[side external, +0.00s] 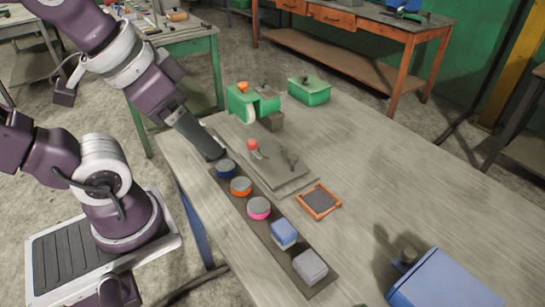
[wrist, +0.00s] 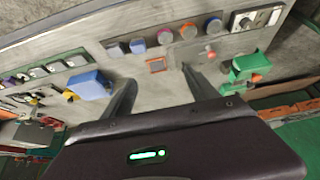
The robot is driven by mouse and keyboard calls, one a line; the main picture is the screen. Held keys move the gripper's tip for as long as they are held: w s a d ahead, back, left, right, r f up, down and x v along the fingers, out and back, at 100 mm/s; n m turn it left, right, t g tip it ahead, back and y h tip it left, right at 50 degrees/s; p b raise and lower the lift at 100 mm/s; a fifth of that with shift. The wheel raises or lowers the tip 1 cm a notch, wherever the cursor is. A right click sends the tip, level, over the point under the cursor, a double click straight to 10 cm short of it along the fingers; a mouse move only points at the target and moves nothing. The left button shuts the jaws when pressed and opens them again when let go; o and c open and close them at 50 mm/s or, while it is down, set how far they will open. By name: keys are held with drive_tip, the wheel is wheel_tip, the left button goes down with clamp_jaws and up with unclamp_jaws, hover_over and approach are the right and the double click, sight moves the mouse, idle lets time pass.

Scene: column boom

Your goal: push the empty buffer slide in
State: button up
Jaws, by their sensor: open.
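My gripper (wrist: 160,88) shows in the wrist view with its two fingers spread and nothing between them. In the side view the dark end of my arm (side external: 201,137) hangs over the table's left edge, near the blue round piece. A grey plate (side external: 262,163) lies on the table with a red knob (side external: 253,147) and a small dark handle (side external: 292,160) on it. A small orange frame (side external: 329,211) with a dark inside lies beside the plate; the wrist view shows it too (wrist: 156,70). I cannot tell which part is the buffer slide.
A dark strip (side external: 266,236) along the near edge bears several round and square pieces. A green device (side external: 248,103) and green box (side external: 310,90) stand at the back. A blue box (side external: 445,282) stands at the front right.

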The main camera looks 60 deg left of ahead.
drive_tip(key=w+n, duration=0.1)
drive_tip(key=w, duration=0.2)
drive_tip(key=w+a+n+g, duration=0.1)
drive_tip(key=w, duration=0.5)
drive_tip(key=shift+a+r+n+g, duration=0.2)
drive_tip(key=shift+n+g, duration=0.2)
drive_tip(key=shift+c, duration=1.3)
drive_tip(key=n+g, duration=0.4)
drive_tip(key=n, duration=0.2)
approach(293, 155)
drive_tip(key=shift+s+d+f, duration=0.15)
drive_tip(key=shift+s+d, duration=0.1)
drive_tip(key=shift+s, duration=0.2)
drive_tip(key=f, duration=0.8)
drive_tip(key=shift+w+a+f, duration=0.2)
drive_tip(key=shift+w+f, duration=0.05)
drive_tip(key=shift+w, duration=0.05)
clamp_jaws()
